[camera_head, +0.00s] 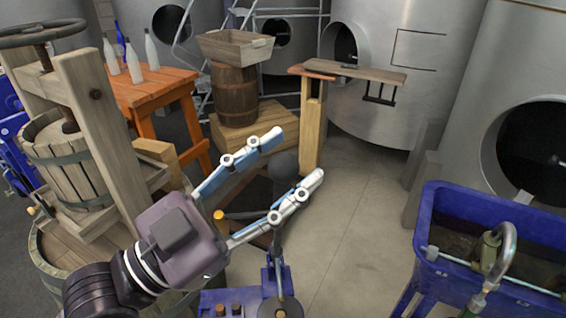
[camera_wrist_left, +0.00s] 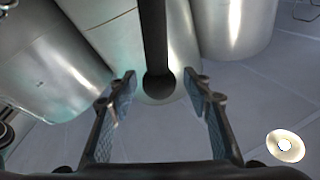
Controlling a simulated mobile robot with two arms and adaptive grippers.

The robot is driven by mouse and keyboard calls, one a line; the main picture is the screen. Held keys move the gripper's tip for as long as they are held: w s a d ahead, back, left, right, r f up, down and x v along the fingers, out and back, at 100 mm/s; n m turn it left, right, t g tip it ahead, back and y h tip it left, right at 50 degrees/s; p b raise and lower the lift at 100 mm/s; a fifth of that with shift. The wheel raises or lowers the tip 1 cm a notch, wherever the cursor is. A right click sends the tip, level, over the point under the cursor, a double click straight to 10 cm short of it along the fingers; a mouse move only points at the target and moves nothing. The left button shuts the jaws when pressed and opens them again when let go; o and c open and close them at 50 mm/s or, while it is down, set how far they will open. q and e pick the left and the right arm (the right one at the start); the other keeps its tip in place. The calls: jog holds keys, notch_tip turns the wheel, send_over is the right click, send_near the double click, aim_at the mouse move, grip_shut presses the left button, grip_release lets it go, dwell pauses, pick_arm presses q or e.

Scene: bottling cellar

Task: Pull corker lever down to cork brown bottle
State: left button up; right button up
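My left gripper (camera_head: 297,156) is open, its two fingers spread on either side of a dark ball knob (camera_head: 284,166). The knob tops the lever (camera_head: 280,245) of the blue corker (camera_head: 276,268) in the lower middle of the head view. In the left wrist view the dark knob (camera_wrist_left: 158,87) lies between the open fingertips (camera_wrist_left: 160,78), with a gap on each side. The lever stands up, roughly upright. I cannot make out the brown bottle; my gripper and the frame's lower edge hide much of the corker. My right gripper is not in view.
A wooden press (camera_head: 85,140) stands close on the left, beside my left arm. A blue trough (camera_head: 440,215) with a tap is at the right. An orange table (camera_head: 150,90) with pale bottles and a barrel (camera_head: 236,95) stand behind. The floor (camera_head: 355,220) right of the gripper is clear.

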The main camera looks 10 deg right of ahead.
pick_arm(q)
jog(key=shift+w, duration=0.1)
jog(key=shift+w+r, duration=0.1)
jog(key=shift+w, duration=0.15)
jog(key=w+r+n+y+p, duration=0.1)
jog(key=w+n+y+p, duration=0.3)
jog(key=w, duration=2.5)
jog(key=shift+w+d+r+n+p, duration=0.25)
jog(key=shift+w+r+n+p, duration=0.15)
jog(key=shift+n+p, duration=0.85)
jog(key=b+v, duration=0.2)
jog(key=v, duration=0.7)
jog(key=shift+w+f, duration=0.1)
jog(key=shift+f, duration=0.05)
